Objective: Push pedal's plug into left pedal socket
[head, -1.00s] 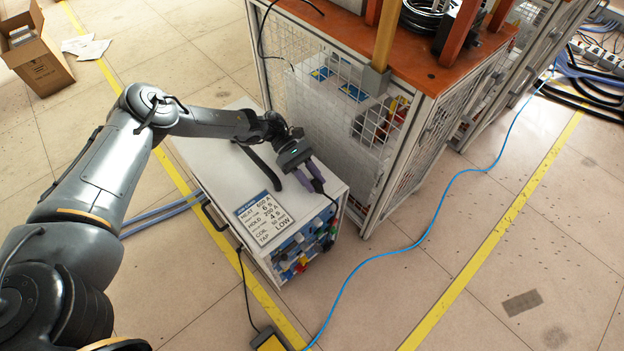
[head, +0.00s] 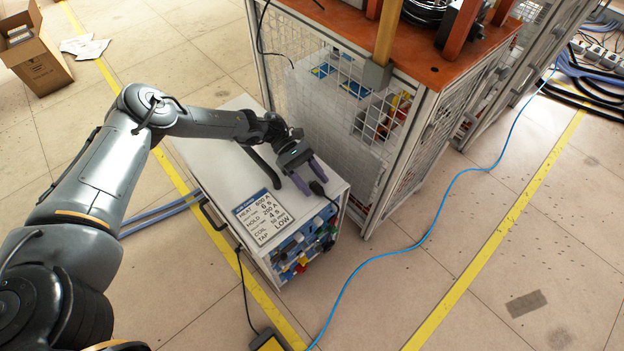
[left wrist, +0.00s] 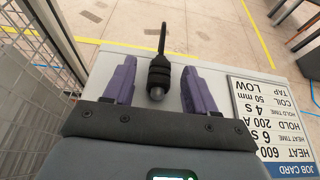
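My left gripper (head: 312,172) is open over the front top edge of the white heater cabinet (head: 222,155). Its purple fingers stand apart in the left wrist view (left wrist: 158,84). A black ribbed plug (left wrist: 158,76) with a grey tip lies between them, with a visible gap on each side. Its black cable runs away from the gripper. The plug also shows by the fingertips in the head view (head: 317,187). The front panel (head: 300,252) has several coloured connectors; I cannot make out the left pedal socket. The yellow pedal (head: 268,341) is at the bottom edge. My right gripper is out of view.
A job card (head: 263,218) lies on the cabinet top. A wire-mesh cage (head: 335,115) with an orange top stands close behind and right of the gripper. A blue cable (head: 420,235) crosses the floor at right. The floor in front is mostly clear.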

